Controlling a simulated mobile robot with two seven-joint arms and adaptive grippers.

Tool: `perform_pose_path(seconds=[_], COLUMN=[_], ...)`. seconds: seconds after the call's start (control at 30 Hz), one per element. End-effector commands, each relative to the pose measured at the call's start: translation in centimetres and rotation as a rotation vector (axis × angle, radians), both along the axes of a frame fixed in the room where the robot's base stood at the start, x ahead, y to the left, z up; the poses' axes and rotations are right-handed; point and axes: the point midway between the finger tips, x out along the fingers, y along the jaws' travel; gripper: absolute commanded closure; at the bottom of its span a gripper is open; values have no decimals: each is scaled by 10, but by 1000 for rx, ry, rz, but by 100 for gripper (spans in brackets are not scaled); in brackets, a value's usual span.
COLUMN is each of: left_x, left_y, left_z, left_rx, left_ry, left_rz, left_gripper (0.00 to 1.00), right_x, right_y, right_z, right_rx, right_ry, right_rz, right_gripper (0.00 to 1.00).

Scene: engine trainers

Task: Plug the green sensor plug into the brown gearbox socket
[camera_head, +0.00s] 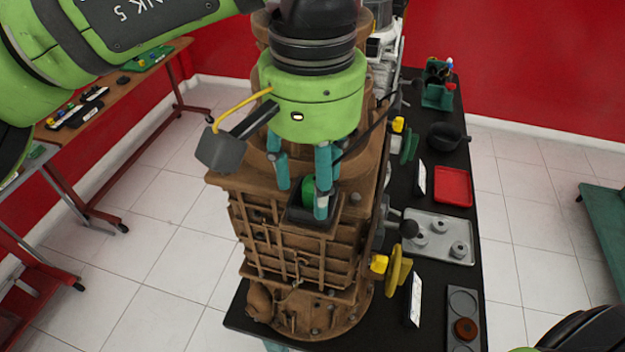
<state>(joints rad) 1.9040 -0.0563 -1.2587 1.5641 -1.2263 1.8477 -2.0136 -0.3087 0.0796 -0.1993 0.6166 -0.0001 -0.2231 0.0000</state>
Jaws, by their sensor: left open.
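The brown gearbox (300,245) stands upright at the near end of a black bench. A dark square socket (326,214) is on its top face. The green sensor plug (309,187) shows at the socket, partly hidden by a teal finger; how deep it sits cannot be seen. My left gripper (302,196) points down over the gearbox top, its teal fingers open on either side of the plug. One fingertip is in front of the socket. My right gripper is not in view; only a dark and green part of my right arm shows at the bottom right corner.
The black bench (458,262) holds a red tray (453,187), a grey tray (432,240) with several metal parts, and a grey holder (463,305) with a brown ring.

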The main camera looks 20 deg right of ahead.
Motion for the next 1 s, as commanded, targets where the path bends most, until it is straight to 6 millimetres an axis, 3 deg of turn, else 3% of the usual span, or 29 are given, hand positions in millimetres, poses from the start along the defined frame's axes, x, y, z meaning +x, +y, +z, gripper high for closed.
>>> perform_pose_path(seconds=[0.27,0.3,0.4,0.77,1.0], left_x=[0,0,0,0,0], left_y=[0,0,0,0,-1], left_z=[0,0,0,1,20], left_rx=[0,0,1,1,0], left_ry=[0,0,-1,-1,-2], left_rz=[1,1,1,1,2], left_gripper=[49,65,100,100,100], right_x=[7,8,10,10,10], right_y=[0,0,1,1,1], right_z=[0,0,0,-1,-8], right_rx=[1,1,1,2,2], right_ry=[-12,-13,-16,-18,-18], right_rz=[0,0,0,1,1], right_gripper=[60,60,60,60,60])
